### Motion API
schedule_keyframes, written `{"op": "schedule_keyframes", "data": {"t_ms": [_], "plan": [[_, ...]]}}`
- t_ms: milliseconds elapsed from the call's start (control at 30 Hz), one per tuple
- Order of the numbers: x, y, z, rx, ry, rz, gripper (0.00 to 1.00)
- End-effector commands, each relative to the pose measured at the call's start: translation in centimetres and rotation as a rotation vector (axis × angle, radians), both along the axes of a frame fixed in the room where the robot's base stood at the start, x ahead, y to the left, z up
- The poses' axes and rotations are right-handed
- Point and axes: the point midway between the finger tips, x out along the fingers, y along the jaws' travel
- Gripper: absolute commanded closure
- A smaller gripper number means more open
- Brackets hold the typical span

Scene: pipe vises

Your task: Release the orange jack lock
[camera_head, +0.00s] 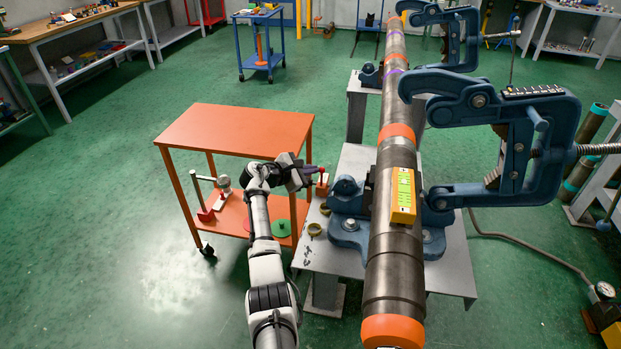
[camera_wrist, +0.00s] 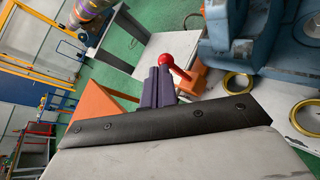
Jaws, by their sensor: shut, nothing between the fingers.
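The orange jack lock (camera_head: 322,185) is a small orange block with a red lever, at the left edge of the grey plate beside the pipe. In the wrist view its orange body (camera_wrist: 192,79) shows just beyond my fingers, with the red ball knob (camera_wrist: 166,60) of its lever above the fingertips. My gripper (camera_head: 308,174) reaches it from the left in the head view. The purple fingers (camera_wrist: 158,80) are shut together with nothing between them. The fingertips are at or very near the knob and lever; I cannot tell whether they touch. The fingers partly hide the lock.
A long pipe (camera_head: 400,150) runs through blue vises (camera_head: 490,110). The grey plate (camera_head: 455,260) carries brass rings (camera_head: 314,229) near the lock. An orange cart (camera_head: 235,130) stands left of my gripper. A yellow level (camera_head: 403,195) sits on the pipe.

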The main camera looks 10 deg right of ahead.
Motion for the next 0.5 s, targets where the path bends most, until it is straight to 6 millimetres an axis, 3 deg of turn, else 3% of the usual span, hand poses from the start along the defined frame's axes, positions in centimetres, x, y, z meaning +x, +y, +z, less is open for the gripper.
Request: {"op": "schedule_keyframes", "data": {"t_ms": [500], "plan": [[1.5, -0.6, 0.2, 0.119, 0.282, 0.000, 1.00]]}}
